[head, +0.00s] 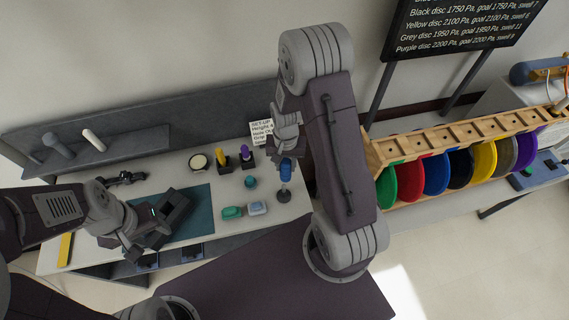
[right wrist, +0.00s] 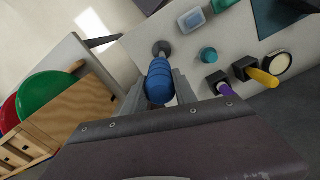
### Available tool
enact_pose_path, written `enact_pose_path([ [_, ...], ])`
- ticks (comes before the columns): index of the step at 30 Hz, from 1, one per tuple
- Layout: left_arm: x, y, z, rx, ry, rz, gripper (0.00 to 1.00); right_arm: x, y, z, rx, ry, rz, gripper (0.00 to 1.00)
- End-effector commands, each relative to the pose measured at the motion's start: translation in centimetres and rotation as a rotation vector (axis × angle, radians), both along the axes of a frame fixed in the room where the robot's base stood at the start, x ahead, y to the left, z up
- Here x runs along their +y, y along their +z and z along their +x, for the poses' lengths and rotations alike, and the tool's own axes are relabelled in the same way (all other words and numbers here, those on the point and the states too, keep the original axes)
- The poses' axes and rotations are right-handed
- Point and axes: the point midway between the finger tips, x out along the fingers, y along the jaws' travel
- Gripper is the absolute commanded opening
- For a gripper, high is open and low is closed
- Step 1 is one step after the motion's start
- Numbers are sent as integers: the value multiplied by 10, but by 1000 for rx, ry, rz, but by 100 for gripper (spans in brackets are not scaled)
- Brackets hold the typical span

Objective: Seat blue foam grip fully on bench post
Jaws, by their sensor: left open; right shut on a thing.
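The blue foam grip (head: 286,173) is held by my right gripper (head: 286,158) above the bench's right end. In the right wrist view the same grip (right wrist: 159,86) sits between the two fingers of my right gripper (right wrist: 161,78). The grey bench post (head: 284,196) has a round base, which also shows in the right wrist view (right wrist: 162,48). The grip lines up with the post, and a short stretch of post shows below it. How far the post goes inside is hidden. My left gripper (head: 134,244) is open and empty at the bench's left front.
Teal (head: 232,212) and light blue (head: 257,208) items lie left of the post. A teal knob (head: 250,182), yellow (head: 220,156) and purple (head: 245,153) handles and a round cup (head: 199,162) stand behind. A wooden rack (head: 470,132) of coloured discs is at right.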

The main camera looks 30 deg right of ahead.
Motion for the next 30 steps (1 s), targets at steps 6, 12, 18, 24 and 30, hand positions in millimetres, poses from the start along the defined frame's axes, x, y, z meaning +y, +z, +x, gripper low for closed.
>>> enact_pose_path([
  [6, 0, -15, 0, 0, 0, 0, 51, 0, -16, 0, 0, 1, 0, 0],
  [12, 0, -26, 0, 0, 0, 0, 51, 0, -28, 0, 0, 1, 0, 0],
  [18, 0, -36, 0, 0, 0, 0, 51, 0, -41, 0, 0, 1, 0, 0],
  [24, 0, -33, 0, 0, 0, 0, 51, 1, -37, 0, 0, 1, 0, 0],
  [30, 0, -33, 0, 0, 0, 0, 51, 1, -37, 0, 0, 1, 0, 0],
])
